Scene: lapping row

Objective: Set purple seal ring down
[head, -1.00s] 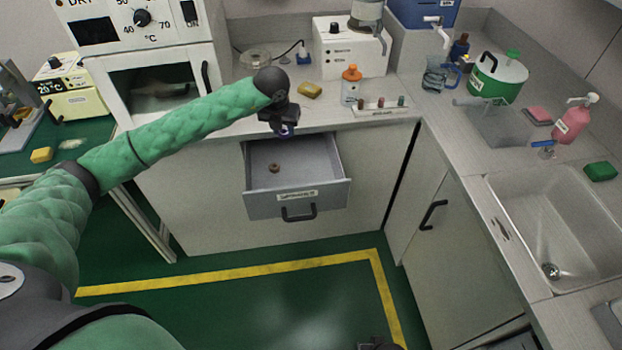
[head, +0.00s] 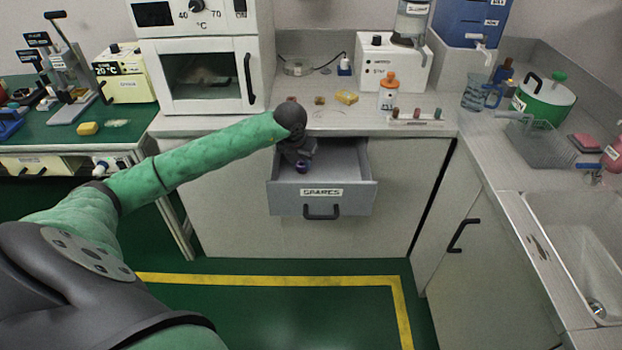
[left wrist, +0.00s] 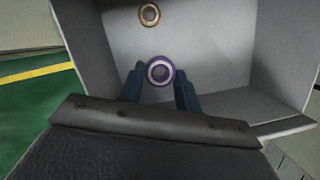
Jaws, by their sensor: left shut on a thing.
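The purple seal ring (left wrist: 160,71) is held between the two blue fingers of my left gripper (left wrist: 160,85) in the left wrist view. The left gripper is shut on the ring. In the left wrist view a brown ring (left wrist: 149,15) lies on the drawer floor, apart from the purple one. I cannot tell whether the purple ring touches the drawer floor. My right gripper is not in view.
The counter above the drawer holds a yellow block (head: 346,97), an orange-capped bottle (head: 387,92) and a rack of small vials (head: 416,117). A white oven (head: 205,75) stands left of them. The drawer floor right of the gripper looks clear.

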